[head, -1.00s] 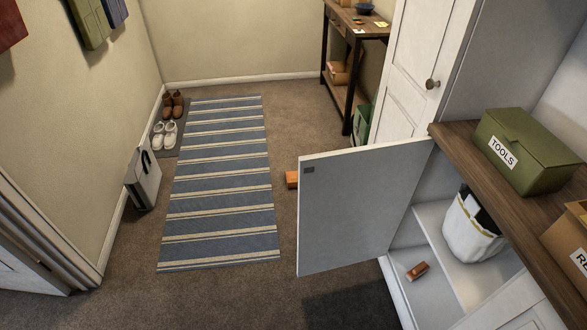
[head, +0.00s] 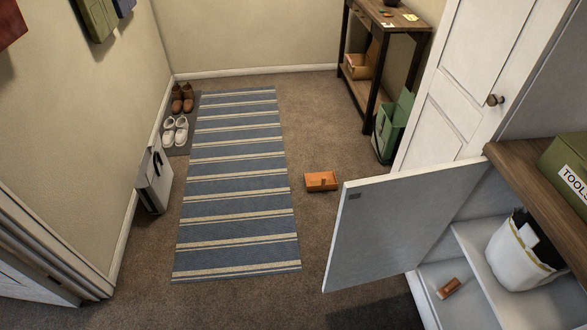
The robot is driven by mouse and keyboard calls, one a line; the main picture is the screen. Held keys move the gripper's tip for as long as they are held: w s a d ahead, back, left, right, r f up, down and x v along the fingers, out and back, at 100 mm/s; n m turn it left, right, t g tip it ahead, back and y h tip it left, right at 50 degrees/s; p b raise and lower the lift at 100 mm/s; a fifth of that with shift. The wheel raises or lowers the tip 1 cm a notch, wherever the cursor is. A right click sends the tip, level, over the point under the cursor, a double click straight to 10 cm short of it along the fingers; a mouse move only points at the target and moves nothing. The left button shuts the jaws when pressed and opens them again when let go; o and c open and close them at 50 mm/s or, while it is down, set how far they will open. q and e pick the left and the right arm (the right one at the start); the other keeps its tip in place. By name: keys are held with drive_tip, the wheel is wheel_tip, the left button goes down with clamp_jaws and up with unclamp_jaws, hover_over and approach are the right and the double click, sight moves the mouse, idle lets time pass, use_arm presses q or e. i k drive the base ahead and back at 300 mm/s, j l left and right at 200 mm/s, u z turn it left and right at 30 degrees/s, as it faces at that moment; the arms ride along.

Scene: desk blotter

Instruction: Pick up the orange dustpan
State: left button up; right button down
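An orange dustpan (head: 321,181) lies on the brown carpet, to the right of the striped rug and just beyond the open cabinet door. It shows whole in the head view, with a short handle-like part on its top. Neither of my grippers shows in the head view.
The open white cabinet door (head: 392,222) stands out over the floor on the right. A striped rug (head: 235,172) lies in the middle. A wooden console table (head: 385,65) and a green bin (head: 393,130) stand at the back right. Carpet around the dustpan is clear.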

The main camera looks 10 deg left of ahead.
sight(317, 182)
drive_tip(key=u, duration=5.2)
drive_tip(key=z, duration=5.1)
drive_tip(key=i+j, duration=0.2)
drive_tip(key=j, duration=0.15)
drive_tip(key=i+j, duration=0.25)
drive_tip(key=i+j+z, duration=0.1)
drive_tip(key=j, duration=0.35)
drive_tip(key=i+j, duration=0.5)
drive_tip(key=j, duration=0.2)
drive_tip(key=z, duration=0.05)
